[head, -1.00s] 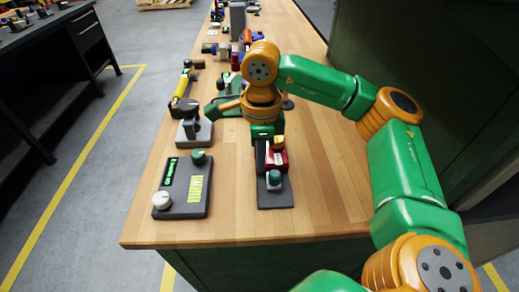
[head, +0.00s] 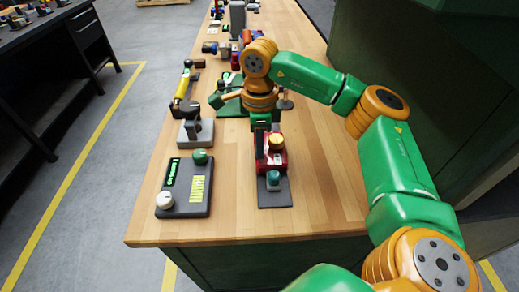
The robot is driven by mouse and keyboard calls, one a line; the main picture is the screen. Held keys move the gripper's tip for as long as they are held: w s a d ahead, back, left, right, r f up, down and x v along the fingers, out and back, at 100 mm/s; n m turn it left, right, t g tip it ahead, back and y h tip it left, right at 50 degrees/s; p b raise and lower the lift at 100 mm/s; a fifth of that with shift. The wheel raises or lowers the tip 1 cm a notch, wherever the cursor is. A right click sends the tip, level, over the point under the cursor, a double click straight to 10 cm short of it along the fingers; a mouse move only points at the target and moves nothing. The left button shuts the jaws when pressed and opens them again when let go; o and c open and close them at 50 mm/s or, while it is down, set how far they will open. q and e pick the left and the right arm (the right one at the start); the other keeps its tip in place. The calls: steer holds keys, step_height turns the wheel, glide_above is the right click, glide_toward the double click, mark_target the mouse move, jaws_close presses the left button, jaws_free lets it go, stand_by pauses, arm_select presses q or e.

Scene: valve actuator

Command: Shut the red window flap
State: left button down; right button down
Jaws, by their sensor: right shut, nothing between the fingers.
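A small red block-like unit (head: 283,159) stands on a dark base plate near the front middle of the table, with a yellow round part on top and a teal button at its front. I cannot clearly tell which red part is the window flap, or how far open it is. My right gripper (head: 262,132) is shut and empty, pointing down just behind and left of the yellow part. It partly hides the back of the red unit; I cannot tell if they touch. My left gripper is not in view.
A dark control box (head: 185,190) with a white knob, a green knob and lit displays lies to the left. Behind it are a grey lever unit (head: 196,132) and a yellow-handled device (head: 181,88). More devices line the table's far part. The front right of the table is clear.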

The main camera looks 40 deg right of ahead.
steer(key=shift+w+d+p, duration=0.55)
steer(key=shift+w+p, duration=0.15)
steer(key=shift+w, duration=0.2)
steer(key=shift+w+d+p, duration=0.5)
steer(key=shift+w+p, duration=0.2)
steer(key=shift+w, duration=0.2)
steer(key=shift+r, duration=0.1)
step_height(320, 180, up, 3)
steer(key=shift+s+a+f+p, duration=0.1)
steer(key=shift+s+p, duration=0.05)
steer(key=shift+p, duration=1.1)
steer(key=shift+r+p, duration=0.7)
steer(key=shift+r, duration=0.05)
steer(key=shift+w+d+r+p, duration=0.2)
steer(key=shift+r+p, duration=0.15)
steer(key=shift+p, duration=0.15)
steer(key=shift+w+d+r+p, duration=0.2)
steer(key=shift+r+p, duration=0.15)
steer(key=shift+p, duration=0.15)
steer(key=shift+s+a+r+p, duration=0.15)
steer(key=shift+r+p, duration=0.45)
steer(key=shift+r, duration=0.1)
steer(key=shift+s+a+f, duration=0.1)
